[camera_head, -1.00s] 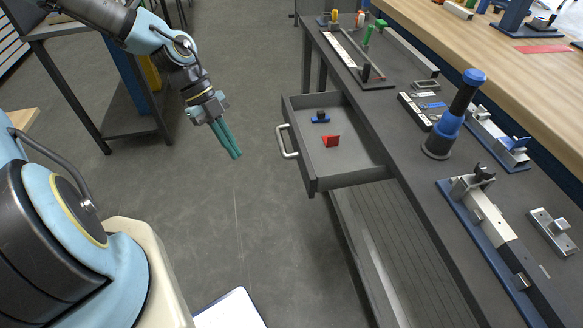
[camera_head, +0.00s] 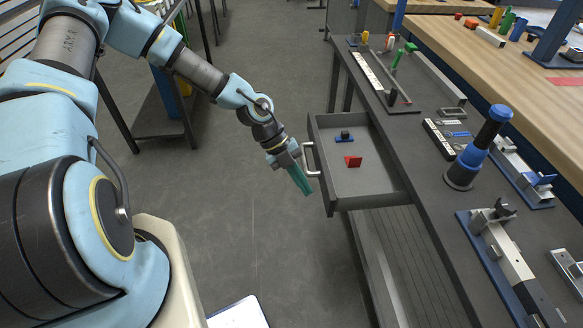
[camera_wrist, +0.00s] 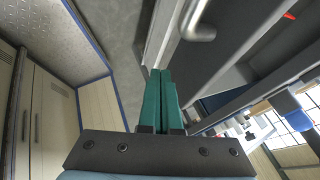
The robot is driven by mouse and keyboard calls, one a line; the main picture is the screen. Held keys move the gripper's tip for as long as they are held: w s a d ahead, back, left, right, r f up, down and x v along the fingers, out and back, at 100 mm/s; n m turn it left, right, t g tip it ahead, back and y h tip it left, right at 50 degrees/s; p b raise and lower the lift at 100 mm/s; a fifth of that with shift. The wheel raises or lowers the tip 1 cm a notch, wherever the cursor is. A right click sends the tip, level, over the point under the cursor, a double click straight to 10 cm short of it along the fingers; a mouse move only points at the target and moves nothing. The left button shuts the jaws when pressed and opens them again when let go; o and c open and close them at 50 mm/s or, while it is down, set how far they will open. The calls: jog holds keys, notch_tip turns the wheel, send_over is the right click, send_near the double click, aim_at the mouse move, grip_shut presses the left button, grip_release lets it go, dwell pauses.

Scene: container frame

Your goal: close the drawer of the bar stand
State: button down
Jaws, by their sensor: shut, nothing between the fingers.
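The drawer (camera_head: 376,196) of the dark grey bar stand (camera_head: 430,208) is pulled out toward the left. Its silver bar handle (camera_head: 309,160) is on the drawer's left-facing front. A red block (camera_head: 353,161) and a blue piece with a black knob (camera_head: 344,136) lie inside the drawer. My gripper (camera_head: 307,192) has its green fingers shut and empty, pointing down, just left of the drawer front near the handle. In the wrist view the green fingers (camera_wrist: 160,98) are together, with the handle (camera_wrist: 199,24) above and right of them. I cannot tell whether they touch the drawer.
On the stand's top are a black-and-blue cylinder post (camera_head: 478,150), a blue-based metal fixture (camera_head: 507,262) and several small tools. A wooden bench (camera_head: 480,60) runs behind it. The grey floor (camera_head: 240,190) left of the drawer is clear.

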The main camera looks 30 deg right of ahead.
jog(key=d, duration=0.1)
jog(key=s+d+p, duration=0.1)
jog(key=shift+d, duration=0.3)
jog(key=shift+s+d+b, duration=0.15)
jog(key=shift+d+b, duration=0.25)
jog(key=shift+d, duration=0.05)
jog(key=b, duration=0.7)
send_near(367, 191)
jog(key=s+d+f, duration=0.2)
jog(key=s, duration=0.1)
jog(key=s+d+f, duration=0.1)
jog(key=s, duration=0.1)
jog(key=shift+s, duration=0.1)
jog(key=shift+s+d+r+b, duration=0.1)
jog(key=shift+s+d+b, duration=0.1)
jog(key=shift+d, duration=0.2)
jog(key=shift+s+d+b, duration=0.15)
jog(key=shift+d+b, duration=0.05)
jog(key=shift+d, duration=0.2)
